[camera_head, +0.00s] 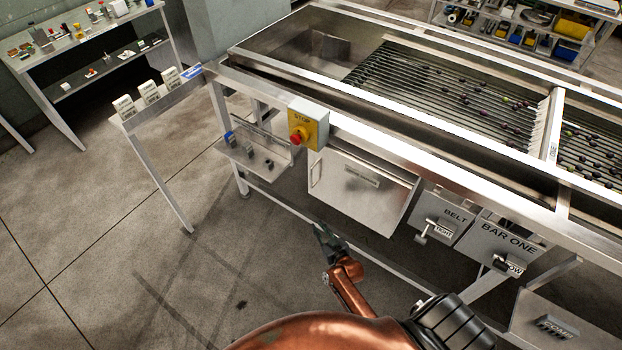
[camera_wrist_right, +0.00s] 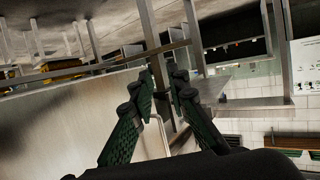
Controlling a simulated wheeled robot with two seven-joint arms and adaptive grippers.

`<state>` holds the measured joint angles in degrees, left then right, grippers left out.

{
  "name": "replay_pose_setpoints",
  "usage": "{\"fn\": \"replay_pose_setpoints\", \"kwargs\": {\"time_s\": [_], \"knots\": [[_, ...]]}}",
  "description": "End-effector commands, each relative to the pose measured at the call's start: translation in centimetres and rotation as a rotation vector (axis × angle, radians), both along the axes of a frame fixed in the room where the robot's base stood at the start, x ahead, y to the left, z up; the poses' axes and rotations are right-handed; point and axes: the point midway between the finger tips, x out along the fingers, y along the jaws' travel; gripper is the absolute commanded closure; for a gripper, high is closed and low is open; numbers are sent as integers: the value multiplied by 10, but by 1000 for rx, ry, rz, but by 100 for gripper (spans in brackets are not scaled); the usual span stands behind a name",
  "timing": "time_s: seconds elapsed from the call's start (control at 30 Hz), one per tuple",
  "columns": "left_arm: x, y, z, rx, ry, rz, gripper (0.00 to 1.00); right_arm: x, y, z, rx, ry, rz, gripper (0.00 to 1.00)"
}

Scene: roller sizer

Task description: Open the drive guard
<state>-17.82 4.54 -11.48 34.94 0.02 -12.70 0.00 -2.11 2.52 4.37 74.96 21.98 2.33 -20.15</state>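The drive guard (camera_head: 362,192) is a shiny metal panel under the sizer's front rail, with a small label and a vertical bar handle (camera_head: 316,171) at its left edge. It looks closed. My right gripper (camera_head: 327,236) is below and in front of the guard's lower left corner in the head view. In the right wrist view, its two dark green fingers (camera_wrist_right: 164,76) are apart with nothing held. A broad metal surface, seemingly the guard (camera_wrist_right: 65,125), fills the left there. A thin bent bar, apparently the handle (camera_wrist_right: 160,132), shows between the fingers. My left gripper is not in view.
A yellow stop box (camera_head: 309,128) with a red button sits left above the guard. The belt (camera_head: 443,216) and bar one (camera_head: 497,243) panels with levers are to its right. A small shelf (camera_head: 255,150) and a sign stand (camera_head: 160,120) are left. Floor in front is clear.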

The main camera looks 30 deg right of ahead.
Motion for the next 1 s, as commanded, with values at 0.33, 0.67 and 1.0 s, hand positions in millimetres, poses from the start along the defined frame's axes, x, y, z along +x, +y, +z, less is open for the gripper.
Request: {"fn": "replay_pose_setpoints", "kwargs": {"time_s": [0.33,0.67,1.0], "knots": [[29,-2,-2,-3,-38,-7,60,66,-35,153,-21,-317,-84,85],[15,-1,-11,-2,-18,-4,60,112,-44,154,-23,-321,-85,85],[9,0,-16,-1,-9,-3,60,140,-50,154,-22,-319,-85,85]]}}
